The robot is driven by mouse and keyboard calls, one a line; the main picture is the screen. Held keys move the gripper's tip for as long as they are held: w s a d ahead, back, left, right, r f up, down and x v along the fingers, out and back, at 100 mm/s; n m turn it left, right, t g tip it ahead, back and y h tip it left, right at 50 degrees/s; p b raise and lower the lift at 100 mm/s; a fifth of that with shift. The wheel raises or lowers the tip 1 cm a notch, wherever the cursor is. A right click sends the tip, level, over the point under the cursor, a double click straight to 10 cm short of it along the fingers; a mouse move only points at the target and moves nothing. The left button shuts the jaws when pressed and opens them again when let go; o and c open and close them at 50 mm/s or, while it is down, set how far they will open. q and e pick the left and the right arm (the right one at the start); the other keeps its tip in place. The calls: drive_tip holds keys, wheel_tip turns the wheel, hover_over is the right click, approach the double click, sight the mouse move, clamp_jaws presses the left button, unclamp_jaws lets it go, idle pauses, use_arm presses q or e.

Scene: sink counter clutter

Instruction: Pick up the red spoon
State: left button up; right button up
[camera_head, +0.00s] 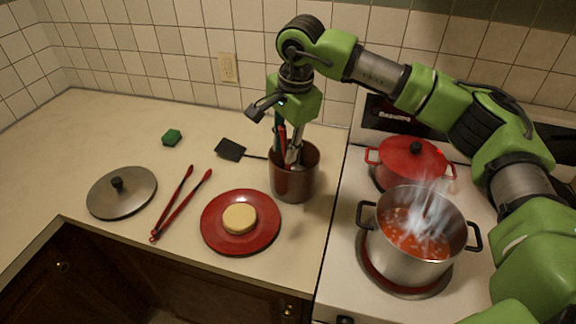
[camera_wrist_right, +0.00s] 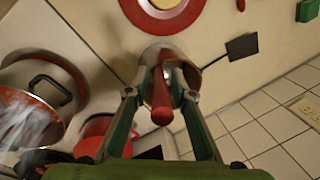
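The red spoon stands in a brown utensil crock (camera_head: 293,186). Its red handle (camera_wrist_right: 161,104) points up toward the camera in the right wrist view, between the two fingers of my right gripper (camera_wrist_right: 162,80). The fingers look apart, with some space on both sides of the handle. In the head view my right gripper is above the crock with its fingers pointing down, and part of the red handle (camera_head: 282,134) shows by them. The spoon's lower end is hidden inside the crock. My left gripper is not in view.
A red plate (camera_head: 215,238), red tongs (camera_head: 174,205), a lid (camera_head: 122,203) and a green sponge (camera_head: 172,137) lie left. A steaming pot (camera_head: 400,263) and a red pot (camera_head: 410,159) stand on the stove.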

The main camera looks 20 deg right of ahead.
clamp_jaws()
